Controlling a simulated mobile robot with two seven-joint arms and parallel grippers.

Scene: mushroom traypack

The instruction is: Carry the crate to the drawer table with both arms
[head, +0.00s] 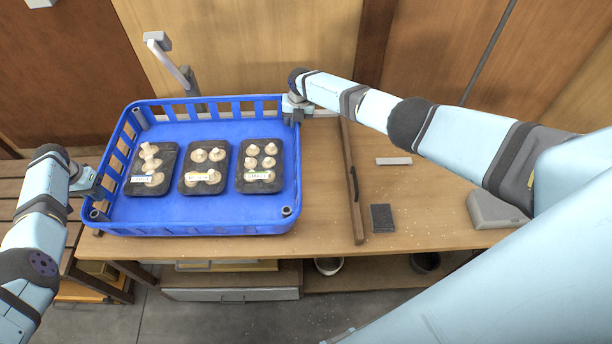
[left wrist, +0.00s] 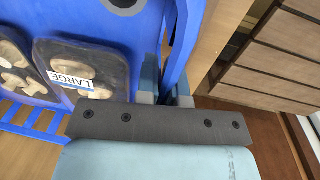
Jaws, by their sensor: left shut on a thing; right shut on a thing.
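The blue crate (head: 220,228) is at the left of the wooden table (head: 325,220), its left part reaching past the table's left end. I cannot tell whether its base touches the tabletop. Three dark trays of mushrooms lie in it: left (head: 134,187), middle (head: 189,187) and right (head: 271,187). Each has a label; one reads LARGE in the left wrist view (left wrist: 70,80). My left gripper (head: 90,187) is shut on the crate's left wall; its fingers also show in the left wrist view (left wrist: 163,88). My right gripper (head: 296,108) is shut on the crate's far right corner area.
A long wooden bar (head: 352,190) lies right of the crate. A grey stand (head: 172,66) rises behind the crate. Slatted wood (head: 20,180) lies at the left.

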